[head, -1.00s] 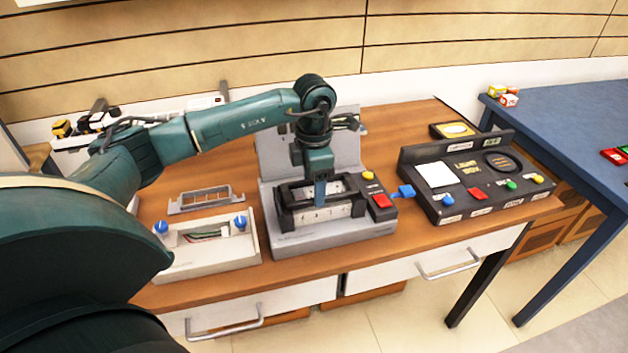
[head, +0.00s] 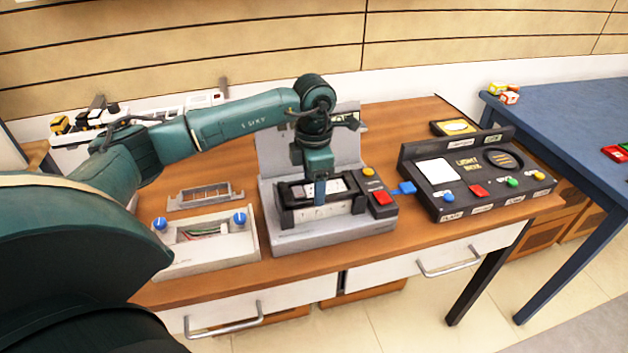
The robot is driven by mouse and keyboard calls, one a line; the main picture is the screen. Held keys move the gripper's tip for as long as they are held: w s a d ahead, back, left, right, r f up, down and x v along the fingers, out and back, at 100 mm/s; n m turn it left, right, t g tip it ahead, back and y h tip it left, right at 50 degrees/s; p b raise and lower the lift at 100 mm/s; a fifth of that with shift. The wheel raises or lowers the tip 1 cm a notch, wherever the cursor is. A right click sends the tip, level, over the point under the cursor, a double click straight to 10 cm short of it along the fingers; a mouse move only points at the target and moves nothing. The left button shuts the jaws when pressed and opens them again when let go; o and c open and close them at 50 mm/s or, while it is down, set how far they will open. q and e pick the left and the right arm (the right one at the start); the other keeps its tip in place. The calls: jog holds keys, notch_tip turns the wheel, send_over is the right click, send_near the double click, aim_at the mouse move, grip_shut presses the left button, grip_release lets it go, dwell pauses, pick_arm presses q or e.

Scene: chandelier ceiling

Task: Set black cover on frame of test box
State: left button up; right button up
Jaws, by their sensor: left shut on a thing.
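The test box (head: 283,240) is a grey unit on the wooden table, with its grey lid (head: 270,150) standing open behind. Its right side has a yellow button and a red button. The black cover (head: 286,217), a dark open frame, sits over the box's middle, around a white panel. I cannot tell whether it is fully seated. My left gripper (head: 320,198) points down at the middle of the cover and is shut on it; the fingers hide part of the cover and panel. My right gripper is not in view.
A white tray with blue knobs (head: 190,262) and a loose grey bracket (head: 205,197) lie left of the test box. A black light box (head: 465,212) with coloured buttons stands right, with a small blue piece (head: 405,188) between. A blue table (head: 570,115) is at right.

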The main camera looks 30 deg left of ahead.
pick_arm(q)
jog(key=o, duration=1)
jog(key=shift+o, duration=0.2)
jog(key=shift+r, duration=0.1)
jog(key=shift+r+p, duration=1.2)
jog(key=shift+r, duration=0.45)
jog(key=shift+r+p, duration=0.85)
jog(key=shift+r, duration=0.5)
